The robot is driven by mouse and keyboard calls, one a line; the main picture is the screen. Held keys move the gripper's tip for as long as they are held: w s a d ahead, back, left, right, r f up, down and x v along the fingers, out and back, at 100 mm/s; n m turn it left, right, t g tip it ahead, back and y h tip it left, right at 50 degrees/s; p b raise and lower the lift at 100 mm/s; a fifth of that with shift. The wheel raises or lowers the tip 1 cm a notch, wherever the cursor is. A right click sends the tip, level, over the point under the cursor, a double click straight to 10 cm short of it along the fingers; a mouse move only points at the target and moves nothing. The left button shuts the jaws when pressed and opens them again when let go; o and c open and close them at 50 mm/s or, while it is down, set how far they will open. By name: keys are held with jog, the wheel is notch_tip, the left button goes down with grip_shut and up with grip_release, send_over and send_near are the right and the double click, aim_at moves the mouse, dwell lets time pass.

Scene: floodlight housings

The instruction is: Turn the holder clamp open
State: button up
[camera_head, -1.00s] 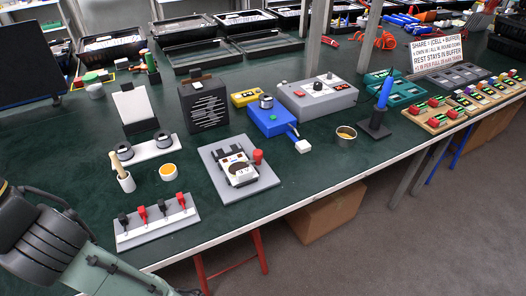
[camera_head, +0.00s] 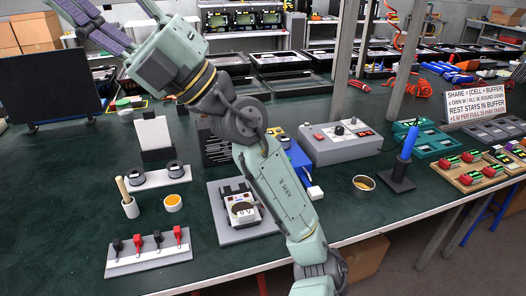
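The holder (camera_head: 240,209) is a white and black unit on a grey base plate (camera_head: 228,236), in the middle of the bench in the head view. My forearm crosses in front of its right side. The red knob seen there earlier is hidden behind my arm, so the clamp's position cannot be read. My gripper (camera_head: 88,28) is at the upper left, partly cut by the top edge. Its dark fingers look spread apart with nothing between them. It is well away from the holder, up and to the left.
A strip with black and red levers (camera_head: 148,250) lies at the front left. A cup with a wooden-handled tool (camera_head: 130,207) and a yellow-filled bowl (camera_head: 173,202) stand behind it. A grey control box (camera_head: 340,143), a round tin (camera_head: 363,184) and a blue-topped post (camera_head: 399,172) are to the right.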

jog(key=s+a+f+t+h, duration=0.2)
jog(key=a+f+h, duration=0.6)
jog(key=a+f, duration=0.25)
jog(key=w+d+f+m+t+h, duration=0.1)
jog(key=w+f+m+t+h, duration=0.2)
jog(key=f, duration=0.5)
jog(key=w+d+f+t+h, duration=0.2)
jog(key=w+f+h, duration=0.25)
jog(key=f, duration=0.35)
jog(key=w+d+f+m+t+h, duration=0.1)
jog(key=w+d+f+m+h, duration=0.2)
jog(key=d+h, duration=0.35)
jog(key=w+d+f+m+t+h, duration=0.1)
jog(key=w+d+f+m+h, duration=0.2)
jog(key=d, duration=0.7)
jog(key=w+d+f+m+t+h, duration=0.1)
jog(key=w+d+f+m+h, duration=0.2)
jog(key=d, duration=0.5)
jog(key=shift+n+h, duration=0.5)
jog(key=shift+h, duration=0.1)
jog(key=p+x, duration=0.1)
jog(key=x, duration=0.4)
jog(key=p+x, duration=0.1)
jog(key=x, duration=0.5)
jog(key=shift+a+f+p, duration=0.2)
jog(key=shift+p, duration=0.1)
jog(key=shift+c, duration=0.5)
grip_shut()
